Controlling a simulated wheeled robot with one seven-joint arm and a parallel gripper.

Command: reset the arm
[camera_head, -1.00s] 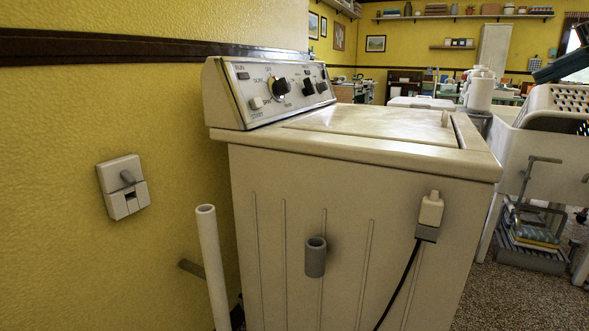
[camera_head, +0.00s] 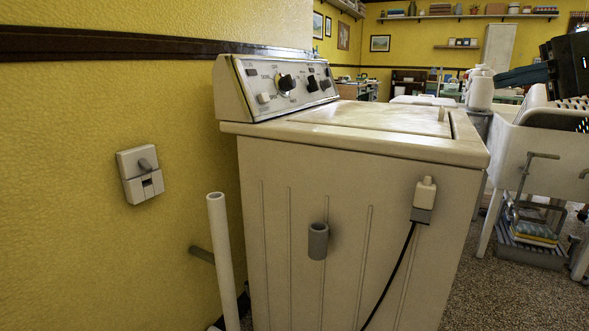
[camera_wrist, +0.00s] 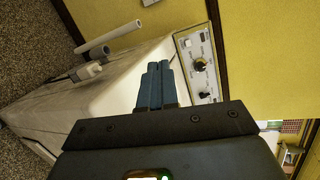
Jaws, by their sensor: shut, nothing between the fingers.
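My gripper (camera_wrist: 158,72) shows in the wrist view with its two blue fingers shut together and nothing between them. In that view it is in front of the washer's control panel (camera_wrist: 200,62) and lid, apart from them as far as I can tell. In the head view, part of my dark arm with a blue gripper (camera_head: 522,75) shows at the upper right, beyond the washer's right side.
A grey hose holder (camera_head: 318,241) and a white plug (camera_head: 425,192) with a black cord are on the washer's side. A white pipe (camera_head: 222,255) stands beside it. A wall socket (camera_head: 140,174) is at left. A white sink (camera_head: 540,150) stands at right; speckled floor lies between.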

